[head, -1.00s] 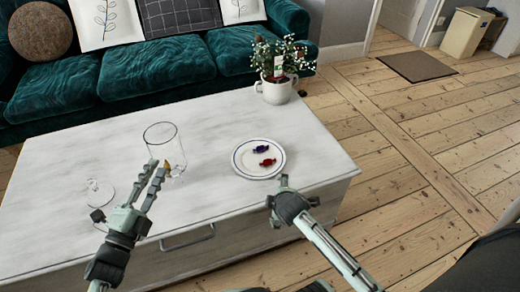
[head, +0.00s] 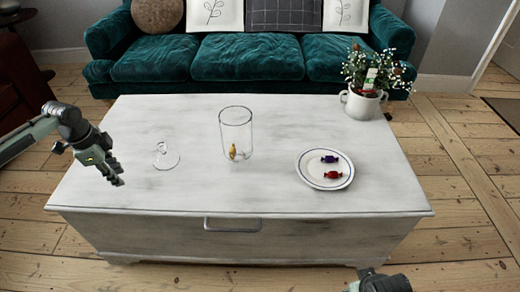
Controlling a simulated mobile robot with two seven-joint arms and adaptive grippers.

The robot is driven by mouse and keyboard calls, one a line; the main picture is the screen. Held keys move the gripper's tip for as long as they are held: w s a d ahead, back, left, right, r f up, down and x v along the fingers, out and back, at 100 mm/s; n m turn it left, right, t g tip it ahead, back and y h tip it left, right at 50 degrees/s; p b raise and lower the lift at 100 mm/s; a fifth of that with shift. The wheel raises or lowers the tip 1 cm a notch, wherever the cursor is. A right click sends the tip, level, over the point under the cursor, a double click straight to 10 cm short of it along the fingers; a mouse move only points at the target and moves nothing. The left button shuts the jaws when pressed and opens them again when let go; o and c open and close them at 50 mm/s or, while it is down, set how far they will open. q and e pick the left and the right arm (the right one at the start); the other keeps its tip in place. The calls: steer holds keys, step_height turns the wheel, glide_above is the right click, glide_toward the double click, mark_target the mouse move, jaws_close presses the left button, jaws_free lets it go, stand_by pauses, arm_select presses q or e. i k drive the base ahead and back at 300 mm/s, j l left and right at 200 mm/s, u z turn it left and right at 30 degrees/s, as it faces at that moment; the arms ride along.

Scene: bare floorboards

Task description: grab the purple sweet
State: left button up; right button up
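The purple sweet (head: 330,159) lies on a white plate with a dark blue rim (head: 309,178), at the right of the white chest table. A red sweet (head: 333,174) lies just in front of it on the same plate. My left gripper (head: 120,180) is above the table's left end, far from the plate, with nothing visible in it. Its fingers are seen from the side, so their opening is unclear. Part of my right arm's end (head: 382,283) shows at the bottom edge, in front of the table; its fingers cannot be made out.
A clear glass jar (head: 236,116) with a yellow sweet (head: 233,152) stands mid-table, between my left gripper and the plate. A small clear glass lid (head: 166,158) lies left of it. A potted plant (head: 363,105) stands at the back right corner. The table front around the plate is clear.

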mark_target(328, 159)
steer(key=l+z, duration=0.35)
steer(key=l, duration=0.7)
steer(key=i+l, duration=0.1)
steer(key=l, duration=0.25)
steer(key=i+l+z, duration=0.15)
steer(key=l, duration=0.2)
steer(key=i+l, duration=0.1)
steer(key=l, duration=0.25)
steer(key=l+z, duration=0.05)
